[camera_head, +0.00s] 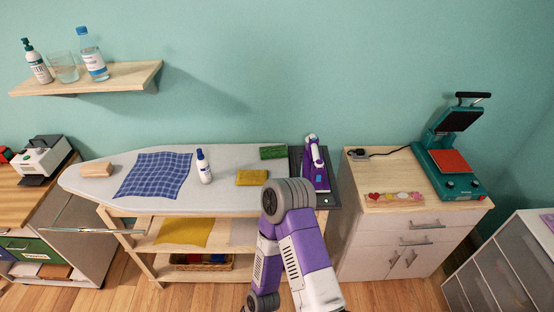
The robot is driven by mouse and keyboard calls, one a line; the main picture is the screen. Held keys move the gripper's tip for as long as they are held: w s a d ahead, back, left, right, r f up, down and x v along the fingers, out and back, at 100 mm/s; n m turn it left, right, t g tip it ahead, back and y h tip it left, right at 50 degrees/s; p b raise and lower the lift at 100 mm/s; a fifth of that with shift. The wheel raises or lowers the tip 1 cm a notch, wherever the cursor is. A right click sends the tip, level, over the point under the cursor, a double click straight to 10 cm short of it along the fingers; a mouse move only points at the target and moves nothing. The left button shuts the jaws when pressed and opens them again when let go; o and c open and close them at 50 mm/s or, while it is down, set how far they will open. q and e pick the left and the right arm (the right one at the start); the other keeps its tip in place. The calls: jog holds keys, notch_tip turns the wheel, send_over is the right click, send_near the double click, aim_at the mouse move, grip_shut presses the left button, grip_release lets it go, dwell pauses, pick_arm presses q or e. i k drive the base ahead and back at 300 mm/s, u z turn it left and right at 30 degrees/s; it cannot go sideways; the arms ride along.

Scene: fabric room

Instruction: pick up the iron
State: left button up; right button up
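The iron (316,171) is purple and white. It stands on a dark grey rest pad (332,191) at the right end of the ironing board (90,191). A bent purple and white arm of mine, with a grey joint at its top, rises from the bottom middle of the view. Neither of my grippers shows in this view, and nothing is seen holding the iron.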

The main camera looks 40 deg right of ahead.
aim_at(308, 171)
jog(key=z, duration=0.15)
jog(key=i, duration=0.7)
jog(key=z, duration=0.6)
